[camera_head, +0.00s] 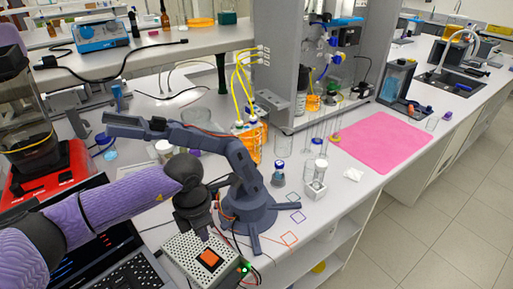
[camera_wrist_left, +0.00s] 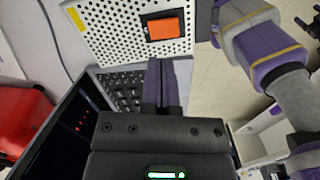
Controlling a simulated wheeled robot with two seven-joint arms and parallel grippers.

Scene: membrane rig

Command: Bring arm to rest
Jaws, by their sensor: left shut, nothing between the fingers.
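A slate-blue desktop arm (camera_head: 243,172) stands on the bench on its splayed base. Its forearm is raised and stretches level to the left, with its end clear above the bench. A white perforated box with an orange switch (camera_head: 209,258) stands in front of its base; the orange switch also shows in the wrist view (camera_wrist_left: 163,28). My right gripper is not seen.
An open laptop (camera_head: 130,272) lies left of the box. A red-based device (camera_head: 48,180) stands at the left. Glass vials, an orange-wrapped bottle (camera_head: 248,140) and a pink mat (camera_head: 382,140) are right of the desktop arm. The bench's front edge runs close by.

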